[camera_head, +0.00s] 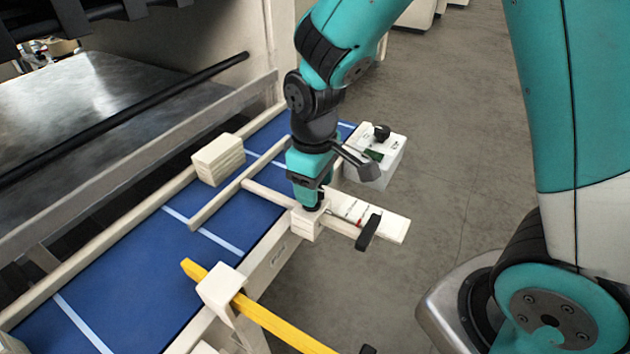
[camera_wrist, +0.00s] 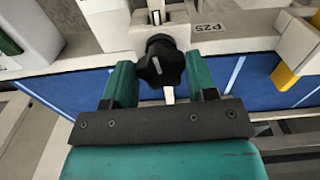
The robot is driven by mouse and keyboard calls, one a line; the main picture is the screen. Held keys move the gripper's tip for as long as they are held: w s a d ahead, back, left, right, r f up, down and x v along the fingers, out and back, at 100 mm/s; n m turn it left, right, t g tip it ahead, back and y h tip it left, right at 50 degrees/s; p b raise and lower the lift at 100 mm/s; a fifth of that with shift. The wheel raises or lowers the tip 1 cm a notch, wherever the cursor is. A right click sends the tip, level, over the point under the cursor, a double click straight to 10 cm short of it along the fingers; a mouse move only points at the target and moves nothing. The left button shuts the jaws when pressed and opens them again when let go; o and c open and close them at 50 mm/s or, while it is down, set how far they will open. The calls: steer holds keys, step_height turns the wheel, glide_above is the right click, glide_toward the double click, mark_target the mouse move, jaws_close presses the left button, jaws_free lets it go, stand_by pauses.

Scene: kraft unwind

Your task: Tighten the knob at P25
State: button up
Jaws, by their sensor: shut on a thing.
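The black lobed knob (camera_wrist: 160,64) sits between the two teal fingers of my gripper (camera_wrist: 162,80) in the wrist view. My gripper is shut on it. A P25 label (camera_wrist: 207,27) is on the pale rail just right of the knob. In the head view my gripper (camera_head: 308,190) points down onto the knob on top of a cream block (camera_head: 307,223) at the bed's front edge. The fingers and wrist mostly hide the knob there, and its turn angle cannot be told.
A blue bed (camera_head: 130,285) with white lines runs behind the block. A yellow bar (camera_head: 265,315) passes through another cream block (camera_head: 221,287). A white box with a black knob (camera_head: 375,160) stands behind right. A black handle (camera_head: 368,232) sticks out in front. Grey floor is open at right.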

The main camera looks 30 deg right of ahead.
steer(key=shift+w+r+m, duration=0.1)
steer(key=shift+w+m, duration=0.05)
steer(key=shift+m, duration=0.45)
steer(key=o, duration=0.9)
steer(key=shift+o, duration=0.2)
step_height(320, 180, up, 17)
steer(key=b, duration=0.2)
steer(key=shift+r, duration=0.2)
steer(key=shift+f, duration=0.1)
steer(key=s+a+f+y+b, duration=0.1)
steer(key=s+f, duration=0.1)
steer(key=s, duration=0.3)
steer(key=s+a+f+y, duration=0.1)
steer(key=s+a+f, duration=0.1)
steer(key=s, duration=0.3)
steer(key=s+a+f+y+b, duration=0.1)
steer(key=s+f+y, duration=0.1)
steer(key=s, duration=0.4)
steer(key=shift+a+f+n+b, duration=0.3)
steer(key=shift+f+n, duration=0.1)
steer(key=shift+f, duration=0.4)
steer(key=shift+c, duration=0.2)
